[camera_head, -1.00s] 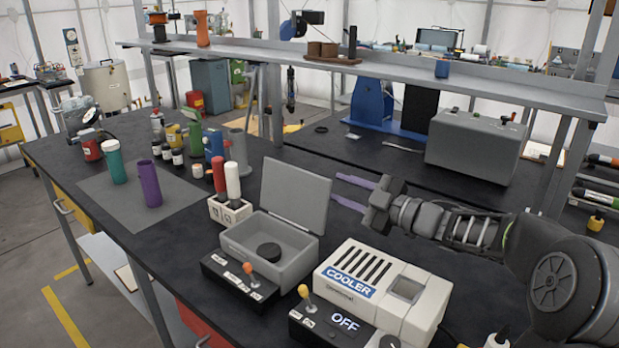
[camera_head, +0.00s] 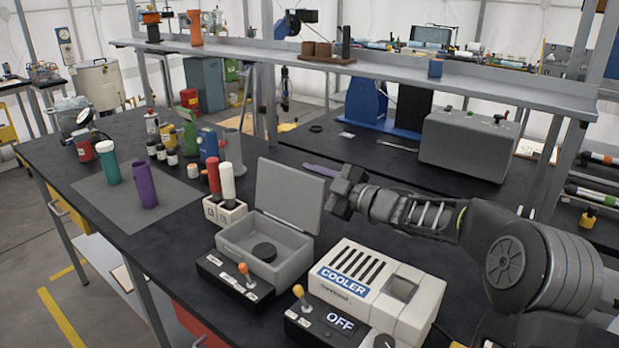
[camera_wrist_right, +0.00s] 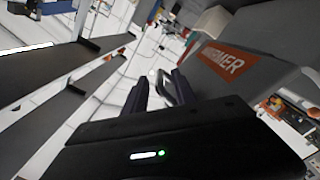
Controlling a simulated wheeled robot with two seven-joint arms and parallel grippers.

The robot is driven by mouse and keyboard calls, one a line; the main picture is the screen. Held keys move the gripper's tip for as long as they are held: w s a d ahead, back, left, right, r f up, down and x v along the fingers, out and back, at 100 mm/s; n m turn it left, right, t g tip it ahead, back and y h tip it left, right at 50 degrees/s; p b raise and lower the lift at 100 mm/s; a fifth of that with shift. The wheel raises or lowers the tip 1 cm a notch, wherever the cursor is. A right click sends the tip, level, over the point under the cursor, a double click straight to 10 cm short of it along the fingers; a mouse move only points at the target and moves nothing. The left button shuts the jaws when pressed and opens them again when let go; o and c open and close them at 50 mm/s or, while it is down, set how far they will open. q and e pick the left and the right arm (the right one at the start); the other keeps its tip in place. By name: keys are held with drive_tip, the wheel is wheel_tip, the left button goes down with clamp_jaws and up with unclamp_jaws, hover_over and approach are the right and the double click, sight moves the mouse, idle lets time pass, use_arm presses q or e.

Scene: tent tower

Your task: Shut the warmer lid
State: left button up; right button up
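The warmer (camera_head: 238,242) is a grey box on the dark bench with a round black piece (camera_head: 265,252) inside. Its grey lid (camera_head: 290,195) stands open, nearly upright, at the box's back edge. In the wrist view the lid's outer face (camera_wrist_right: 285,75) carries an orange WARMER label (camera_wrist_right: 222,60). My right gripper (camera_wrist_right: 160,80) is beside that outer face, with its two purple fingers apart. A pale loop, perhaps a handle, shows between them; I see no grip on it. In the head view a purple finger shows behind the lid's right edge. My left gripper is out of view.
A white cooler (camera_head: 360,290) stands right of the warmer, under my right arm. A black lever box (camera_head: 232,280) sits in front of the warmer. A bottle holder (camera_head: 224,213) is at its left. The shelf (camera_head: 400,70) runs behind.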

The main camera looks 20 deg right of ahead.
drive_tip(key=shift+c, duration=0.4)
drive_tip(key=shift+r, duration=0.1)
drive_tip(key=c, duration=0.6)
drive_tip(key=shift+r, duration=0.1)
clamp_jaws()
